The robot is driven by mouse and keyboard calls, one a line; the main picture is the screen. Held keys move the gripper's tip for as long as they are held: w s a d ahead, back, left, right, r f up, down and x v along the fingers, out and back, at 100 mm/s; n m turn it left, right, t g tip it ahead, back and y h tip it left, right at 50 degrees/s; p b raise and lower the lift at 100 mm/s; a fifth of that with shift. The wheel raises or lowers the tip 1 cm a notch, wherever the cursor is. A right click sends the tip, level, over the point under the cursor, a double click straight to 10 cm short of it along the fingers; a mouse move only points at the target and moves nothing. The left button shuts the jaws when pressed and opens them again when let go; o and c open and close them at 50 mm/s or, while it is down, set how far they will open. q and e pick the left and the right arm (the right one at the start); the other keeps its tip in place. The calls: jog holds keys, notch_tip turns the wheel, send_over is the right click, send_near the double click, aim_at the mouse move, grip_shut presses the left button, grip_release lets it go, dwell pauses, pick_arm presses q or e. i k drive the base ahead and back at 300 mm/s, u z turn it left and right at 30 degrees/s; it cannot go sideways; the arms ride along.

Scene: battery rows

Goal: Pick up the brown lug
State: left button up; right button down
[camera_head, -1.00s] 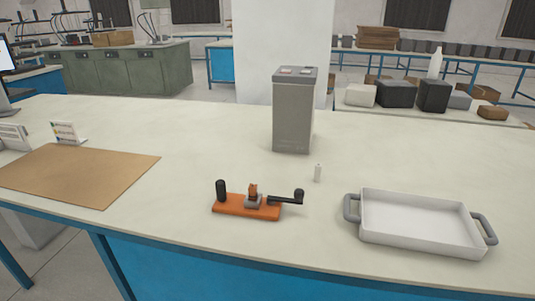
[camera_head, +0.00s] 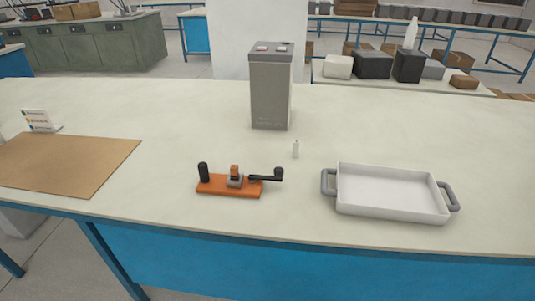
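A small brown lug (camera_head: 234,171) stands in the grey clamp block (camera_head: 235,182) of an orange fixture (camera_head: 229,190) on the near part of the table. The fixture has a black upright knob (camera_head: 203,173) at its left end and a black crank handle (camera_head: 268,176) reaching out to the right. The lug seems to sit in the block; how tightly it is held I cannot tell. Neither of my grippers shows in this view.
A grey battery (camera_head: 271,90) stands behind the fixture. A brown mat (camera_head: 92,180) and a small card stand (camera_head: 41,121) are at the left. The table is clear around the fixture.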

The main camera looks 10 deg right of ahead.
aim_at(234, 168)
jog(key=u, duration=0.5)
jog(key=k, duration=1.15)
jog(key=z, duration=0.4)
jog(key=i, duration=1.55)
jog(key=u, duration=0.4)
